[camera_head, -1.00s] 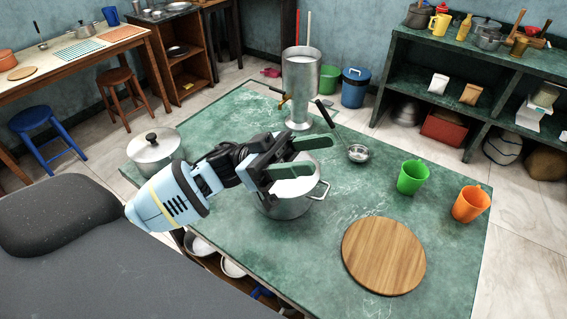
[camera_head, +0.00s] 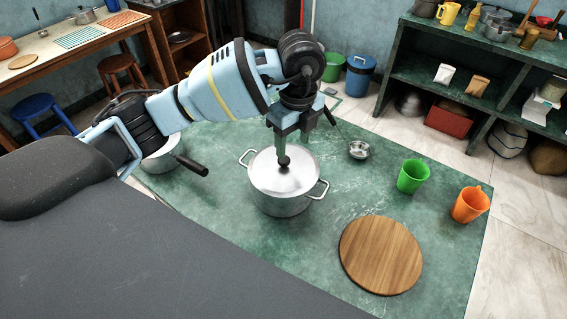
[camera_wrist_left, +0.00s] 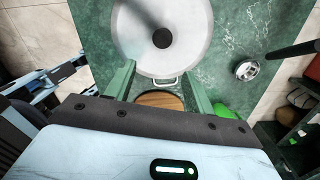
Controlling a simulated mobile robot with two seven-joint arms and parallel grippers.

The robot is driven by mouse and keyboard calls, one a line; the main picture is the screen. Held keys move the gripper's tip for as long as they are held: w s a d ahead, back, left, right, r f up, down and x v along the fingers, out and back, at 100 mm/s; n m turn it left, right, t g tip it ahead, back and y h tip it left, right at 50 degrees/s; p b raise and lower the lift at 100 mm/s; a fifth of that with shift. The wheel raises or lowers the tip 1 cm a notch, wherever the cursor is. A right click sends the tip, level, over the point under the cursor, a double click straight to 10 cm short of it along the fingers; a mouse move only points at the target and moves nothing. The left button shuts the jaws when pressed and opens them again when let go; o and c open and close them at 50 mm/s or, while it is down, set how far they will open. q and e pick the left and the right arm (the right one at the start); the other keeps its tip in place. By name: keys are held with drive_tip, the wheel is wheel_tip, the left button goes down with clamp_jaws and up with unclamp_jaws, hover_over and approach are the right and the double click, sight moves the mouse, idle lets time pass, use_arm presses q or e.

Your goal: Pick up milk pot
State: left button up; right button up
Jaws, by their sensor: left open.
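My left gripper (camera_head: 284,147) is open and points down over the lid of a silver two-handled pot (camera_head: 282,205) on the green table. The dark knob in the middle of the lid shows between and beyond the fingers in the left wrist view (camera_wrist_left: 162,38); I see no clear grip on it. Another silver pot with a long black handle (camera_head: 190,164) stands to the left, its top partly hidden by my arm. No marking shows which pot is the milk pot. My right gripper is not seen.
A shelf (camera_head: 485,60) stands beyond. The table between pot and board is clear.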

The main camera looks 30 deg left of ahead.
sight(284, 165)
use_arm(q)
drive_tip(key=shift+w+a+r+y, duration=0.35)
drive_tip(key=shift+w+a+y, duration=0.05)
drive_tip(key=shift+a, duration=0.2)
drive_tip(key=shift+a+f, duration=0.2)
drive_tip(key=shift+f, duration=1.1)
drive_tip(key=shift+a+f, duration=0.25)
drive_tip(key=shift+f, duration=1)
drive_tip(key=shift+a+f, duration=0.2)
drive_tip(key=shift+f, duration=1.1)
drive_tip(key=c, duration=1.1)
